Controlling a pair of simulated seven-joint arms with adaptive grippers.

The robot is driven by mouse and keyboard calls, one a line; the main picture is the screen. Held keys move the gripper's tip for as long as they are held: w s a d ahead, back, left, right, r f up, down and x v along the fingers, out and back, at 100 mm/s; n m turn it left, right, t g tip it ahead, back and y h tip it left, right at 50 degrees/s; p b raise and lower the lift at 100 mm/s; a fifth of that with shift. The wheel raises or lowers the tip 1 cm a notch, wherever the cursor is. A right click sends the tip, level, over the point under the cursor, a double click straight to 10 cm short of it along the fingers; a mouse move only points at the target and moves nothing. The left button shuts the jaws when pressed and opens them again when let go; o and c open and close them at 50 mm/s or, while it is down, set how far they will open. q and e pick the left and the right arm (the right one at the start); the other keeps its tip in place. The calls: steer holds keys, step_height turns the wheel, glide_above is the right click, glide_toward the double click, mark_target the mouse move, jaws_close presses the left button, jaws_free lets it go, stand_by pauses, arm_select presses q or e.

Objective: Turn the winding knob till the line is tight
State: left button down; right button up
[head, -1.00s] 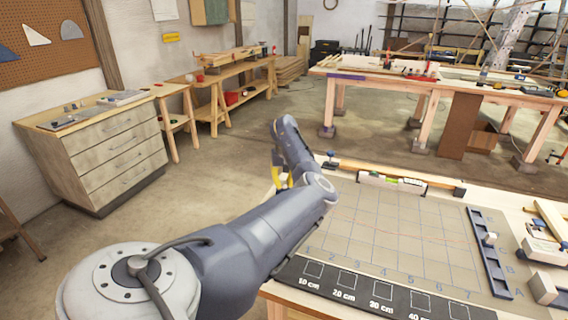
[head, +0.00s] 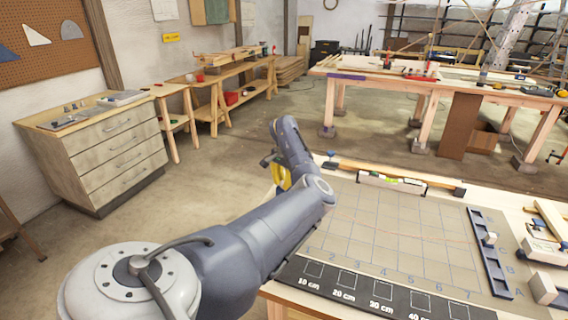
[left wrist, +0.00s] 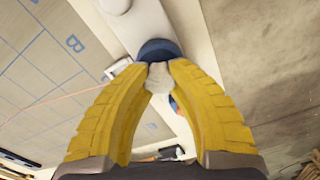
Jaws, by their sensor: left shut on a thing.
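My left gripper (head: 282,178) is at the far left edge of the work table, its yellow fingers partly hidden behind my own arm. In the left wrist view the gripper (left wrist: 159,68) is shut on the winding knob (left wrist: 157,82), a pale piece between the fingertips. A dark blue round part (left wrist: 158,49) sits right beyond the fingertips on a white body (left wrist: 139,22). The line (left wrist: 60,95) is thin and pinkish and runs over the gridded mat with a slight bend. It shows only faintly in the head view (head: 440,236). My right gripper is not in view.
The gridded mat (head: 375,225) has a black size strip (head: 325,284) along its front and a dark slotted rail (head: 490,250) at right. A level (head: 392,183) lies along the back edge. Pale blocks (head: 542,288) stand at the right.

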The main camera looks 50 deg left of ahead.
arm_select(q)
steer(key=m, duration=0.5)
steer(key=shift+m, duration=0.3)
steer(key=m, duration=0.5)
steer(key=shift+m, duration=0.3)
steer(key=c, duration=1)
jaws_free()
steer(key=shift+r, duration=0.1)
step_height(320, 180, up, 12)
steer(key=shift+f, duration=0.1)
